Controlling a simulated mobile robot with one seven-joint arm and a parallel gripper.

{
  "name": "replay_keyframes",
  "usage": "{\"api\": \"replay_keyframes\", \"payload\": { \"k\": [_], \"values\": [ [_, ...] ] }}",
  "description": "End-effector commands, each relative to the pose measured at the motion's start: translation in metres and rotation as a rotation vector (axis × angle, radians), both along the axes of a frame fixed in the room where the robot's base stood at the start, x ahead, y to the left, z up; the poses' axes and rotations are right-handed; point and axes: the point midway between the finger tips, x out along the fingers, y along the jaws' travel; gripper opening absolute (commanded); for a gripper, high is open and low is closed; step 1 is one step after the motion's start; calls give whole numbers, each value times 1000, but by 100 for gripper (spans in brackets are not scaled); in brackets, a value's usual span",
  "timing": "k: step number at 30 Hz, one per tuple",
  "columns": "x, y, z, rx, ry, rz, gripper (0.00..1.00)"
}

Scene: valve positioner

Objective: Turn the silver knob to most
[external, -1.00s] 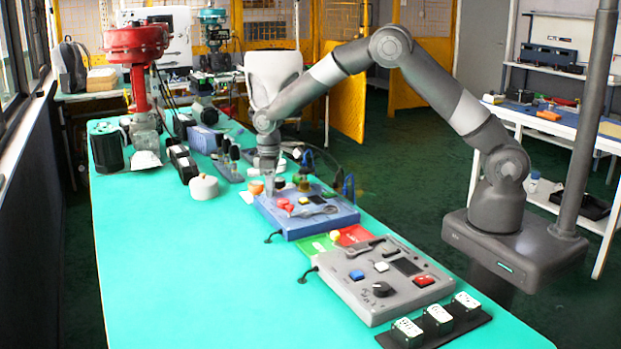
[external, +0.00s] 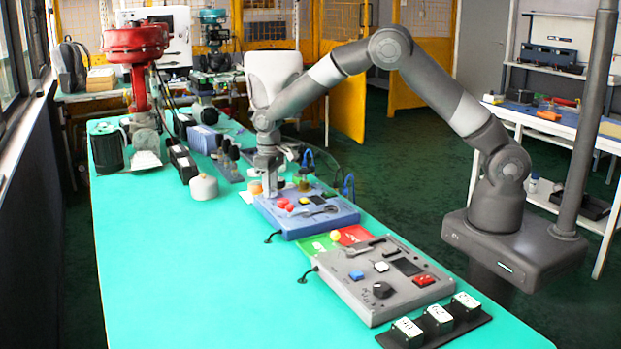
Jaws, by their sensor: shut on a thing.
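The blue control box (external: 305,226) stands on the green table. Its top carries red buttons (external: 284,204), a small black panel and a grey lever-like part (external: 315,211). My gripper (external: 270,190) points straight down at the back left corner of this box. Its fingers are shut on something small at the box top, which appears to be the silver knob. The fingers hide the knob, so its pointer and setting cannot be read.
An orange round part (external: 256,187) is close beside my fingers on the left. A grey control box (external: 380,285) stands in front. The table's left front is clear.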

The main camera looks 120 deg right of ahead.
Motion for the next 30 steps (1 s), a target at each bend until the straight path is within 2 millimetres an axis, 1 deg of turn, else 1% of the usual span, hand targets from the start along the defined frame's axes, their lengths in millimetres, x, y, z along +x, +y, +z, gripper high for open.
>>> {"api": "replay_keyframes", "payload": {
  "k": [4, 5, 12, 19, 22, 26, 30],
  "values": [
    [1, 0, 0, 0, -1, 1, 9],
    [1, 0, 0, 0, -1, 1, 34],
    [0, 0, 0, 0, 0, 2, 54],
    [0, 0, 1, 0, 0, 2, 54],
    [0, 0, 7, -2, -1, 2, 54],
    [1, -1, 27, -4, -3, 2, 54],
    [0, 0, 56, -3, -3, 2, 54]
  ]
}}
